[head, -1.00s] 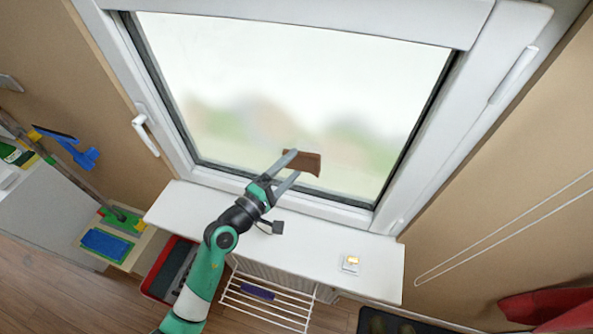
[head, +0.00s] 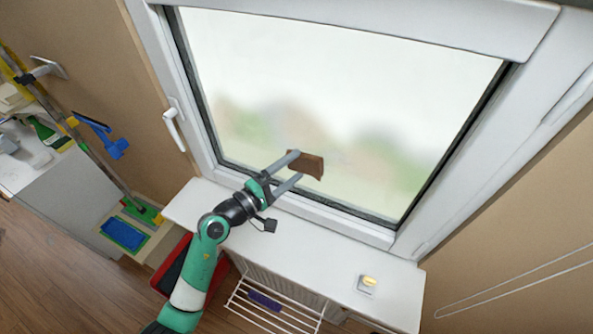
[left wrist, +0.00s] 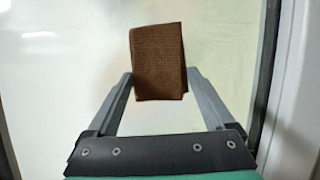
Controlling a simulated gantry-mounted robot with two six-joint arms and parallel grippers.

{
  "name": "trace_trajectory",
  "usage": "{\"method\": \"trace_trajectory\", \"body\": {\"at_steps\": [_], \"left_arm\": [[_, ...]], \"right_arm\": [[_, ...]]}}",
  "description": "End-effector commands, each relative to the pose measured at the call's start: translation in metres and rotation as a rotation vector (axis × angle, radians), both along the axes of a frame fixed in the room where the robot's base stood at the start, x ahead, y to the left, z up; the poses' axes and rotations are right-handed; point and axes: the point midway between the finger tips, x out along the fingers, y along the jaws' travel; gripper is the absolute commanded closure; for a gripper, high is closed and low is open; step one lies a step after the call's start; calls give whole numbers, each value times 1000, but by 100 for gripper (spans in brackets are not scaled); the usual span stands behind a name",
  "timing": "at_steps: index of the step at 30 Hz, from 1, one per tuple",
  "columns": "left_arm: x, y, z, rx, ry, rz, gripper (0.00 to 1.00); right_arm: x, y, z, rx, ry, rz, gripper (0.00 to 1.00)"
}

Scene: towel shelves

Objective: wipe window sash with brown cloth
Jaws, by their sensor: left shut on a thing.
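The brown cloth (head: 309,165) is a small folded piece in front of the lower part of the window pane. My left gripper (head: 293,166) is shut on the cloth, with one finger at each side of it. The left wrist view shows the cloth (left wrist: 158,62) between the two grey fingertips, against the pale glass. I cannot tell whether the cloth touches the pane. The white window sash (head: 330,217) frames the glass, with a dark seal along its inner edge. My right gripper is not in view.
A white sill (head: 320,262) runs below the window, with a small yellow-and-white object (head: 367,284) on it. A window handle (head: 173,125) juts out at the left. Below are a white drying rack (head: 275,308) and a red bin (head: 172,264). Cleaning tools stand at the left.

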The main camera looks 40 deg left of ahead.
Motion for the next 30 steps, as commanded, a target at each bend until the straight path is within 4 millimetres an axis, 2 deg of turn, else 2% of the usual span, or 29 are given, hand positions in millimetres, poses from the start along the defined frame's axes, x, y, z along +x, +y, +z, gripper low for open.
{"method": "trace_trajectory", "body": {"at_steps": [9, 16, 26, 30], "left_arm": [[-6, 29, -2, 0, -2, 4, 58], [-7, 35, 1, 1, -2, 5, 58], [-9, 34, 32, 1, -5, 5, 58], [-9, 33, 35, 0, -5, 3, 58]], "right_arm": [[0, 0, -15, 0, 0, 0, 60], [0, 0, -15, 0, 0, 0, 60], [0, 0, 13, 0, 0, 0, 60], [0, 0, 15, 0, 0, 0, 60]]}}
